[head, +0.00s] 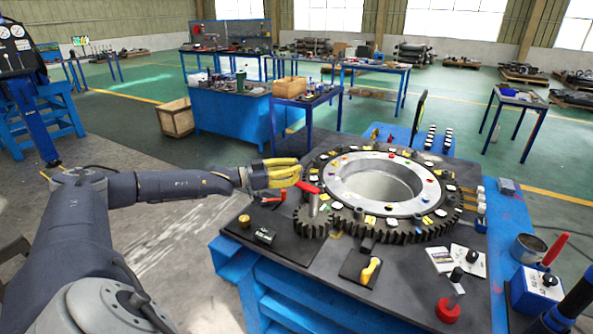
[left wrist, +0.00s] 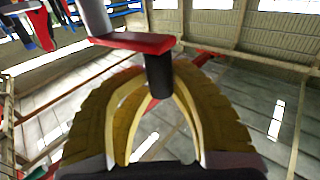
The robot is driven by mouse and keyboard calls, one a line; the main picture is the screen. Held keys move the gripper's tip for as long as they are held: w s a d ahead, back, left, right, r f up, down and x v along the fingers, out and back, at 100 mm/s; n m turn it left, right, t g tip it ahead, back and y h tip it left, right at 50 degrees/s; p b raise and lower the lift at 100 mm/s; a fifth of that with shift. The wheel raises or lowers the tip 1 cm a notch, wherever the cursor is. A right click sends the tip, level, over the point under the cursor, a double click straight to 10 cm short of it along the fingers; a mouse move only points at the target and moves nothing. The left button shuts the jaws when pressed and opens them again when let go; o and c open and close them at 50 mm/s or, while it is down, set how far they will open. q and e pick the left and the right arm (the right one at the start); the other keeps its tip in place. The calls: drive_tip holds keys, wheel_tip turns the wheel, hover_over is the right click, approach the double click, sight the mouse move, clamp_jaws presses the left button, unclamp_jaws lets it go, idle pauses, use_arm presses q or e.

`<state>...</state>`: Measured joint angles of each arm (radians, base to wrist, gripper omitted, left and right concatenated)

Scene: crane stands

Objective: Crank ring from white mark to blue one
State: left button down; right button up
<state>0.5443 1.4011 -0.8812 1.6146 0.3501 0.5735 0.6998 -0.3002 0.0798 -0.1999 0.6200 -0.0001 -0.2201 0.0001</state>
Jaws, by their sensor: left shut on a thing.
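The large toothed ring (head: 437,229) lies flat on the dark bench top, with a light inner ring (head: 352,197) around an open centre. Small coloured marks and yellow and white tags dot it; which are the white and blue marks I cannot tell. A small pinion gear (head: 312,228) stands at its left side, with a grey shaft (head: 314,206) and a red crank arm (head: 306,187). My left gripper (head: 297,172) is shut on the black crank handle (left wrist: 159,76), its yellow fingers on both sides. The red crank arm (left wrist: 135,42) runs left to the shaft (left wrist: 96,17). My right gripper is not visible.
A yellow-handled tool (head: 371,269) lies in front of the ring. Cards (head: 468,260), a red-based knob (head: 449,309) and a blue control box (head: 536,289) occupy the right side.

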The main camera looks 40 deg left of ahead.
use_arm(q)
drive_tip(key=shift+w+a+r, duration=0.1)
drive_tip(key=shift+a+r, duration=0.1)
drive_tip(key=shift+a, duration=0.25)
drive_tip(key=c, duration=1.5)
unclamp_jaws()
drive_tip(key=shift+a+f, duration=0.1)
drive_tip(key=o, duration=0.3)
drive_tip(key=shift+d, duration=0.2)
drive_tip(key=shift+f, duration=0.1)
drive_tip(key=v, duration=1.2)
drive_tip(key=shift+d, duration=0.1)
